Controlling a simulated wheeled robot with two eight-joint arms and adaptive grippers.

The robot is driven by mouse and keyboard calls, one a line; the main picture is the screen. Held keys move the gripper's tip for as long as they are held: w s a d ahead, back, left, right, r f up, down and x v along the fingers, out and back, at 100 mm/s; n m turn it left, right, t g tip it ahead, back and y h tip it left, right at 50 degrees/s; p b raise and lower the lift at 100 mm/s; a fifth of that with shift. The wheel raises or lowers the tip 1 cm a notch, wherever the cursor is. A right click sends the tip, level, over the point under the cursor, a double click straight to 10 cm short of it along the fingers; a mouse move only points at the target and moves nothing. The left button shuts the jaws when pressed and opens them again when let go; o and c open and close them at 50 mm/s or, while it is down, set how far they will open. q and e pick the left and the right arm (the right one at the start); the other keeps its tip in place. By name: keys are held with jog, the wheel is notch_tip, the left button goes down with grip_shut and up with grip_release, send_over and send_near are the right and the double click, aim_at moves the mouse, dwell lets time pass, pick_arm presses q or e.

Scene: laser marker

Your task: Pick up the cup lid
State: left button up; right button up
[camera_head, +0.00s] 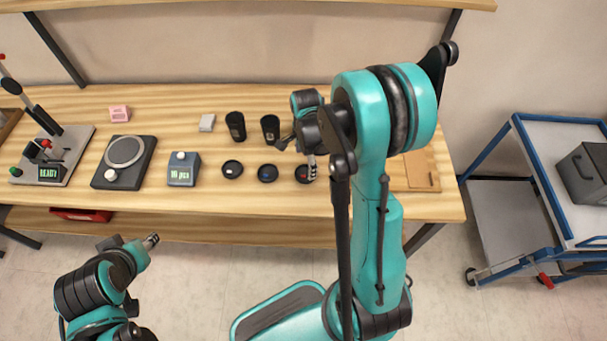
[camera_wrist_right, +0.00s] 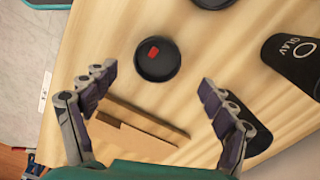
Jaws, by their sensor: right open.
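Three round black cup lids lie in a row on the wooden table: a left lid (camera_head: 232,169), a middle lid (camera_head: 268,173) and a right lid (camera_head: 302,174) partly covered by my right gripper (camera_head: 297,157). In the right wrist view, a black lid with a red mark (camera_wrist_right: 157,64) lies flat just beyond the open fingers of my right gripper (camera_wrist_right: 155,84), with nothing between them. Part of another lid (camera_wrist_right: 213,3) shows at the top edge. My left gripper (camera_head: 150,241) is low at the left, away from the table; its finger opening is unclear.
Black cups stand behind the lids (camera_head: 236,126) (camera_head: 270,128); a labelled one is at the right in the wrist view (camera_wrist_right: 296,62). A dark cup (camera_wrist_right: 251,127) is partly behind the right finger.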

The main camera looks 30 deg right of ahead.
aim_at(305, 175)
jog(key=f+b, duration=0.1)
jog(key=f, duration=0.3)
jog(key=shift+s+a+b, duration=0.1)
jog(key=shift+s+b, duration=0.1)
jog(key=shift+b, duration=0.2)
jog(key=shift+f, duration=0.4)
jog(key=shift+r, duration=0.1)
jog(key=shift+c, duration=0.8)
jog(key=c, duration=1)
